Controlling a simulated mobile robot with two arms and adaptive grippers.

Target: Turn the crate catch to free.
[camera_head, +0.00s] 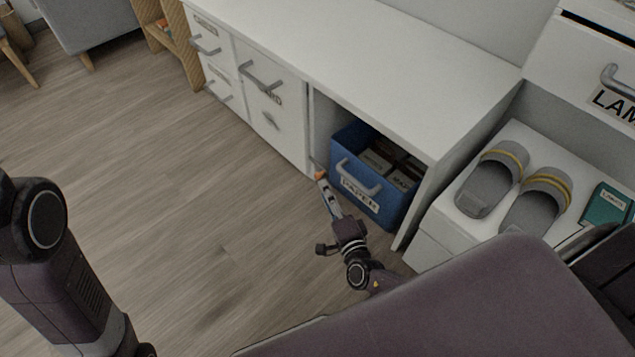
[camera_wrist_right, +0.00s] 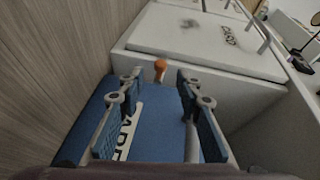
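The blue crate (camera_head: 350,158) with a PAPER label and grey handle sits in the open shelf bay. The catch, with an orange end (camera_head: 320,175), is at the front edge of the divider left of the crate. In the right wrist view the orange catch (camera_wrist_right: 160,65) stands upright just beyond and between the fingertips. My right gripper (camera_head: 325,184) is open and empty in front of the crate; its two fingers (camera_wrist_right: 159,80) are apart and I see no contact with the catch. My left arm shows at the left; its gripper is out of view.
The crate holds several boxes. White drawers (camera_head: 275,112) with grey handles are left of the bay. Grey slippers (camera_head: 492,180) and a teal box (camera_head: 604,208) lie on the lower shelf at right. The wood floor (camera_head: 170,170) in front is clear.

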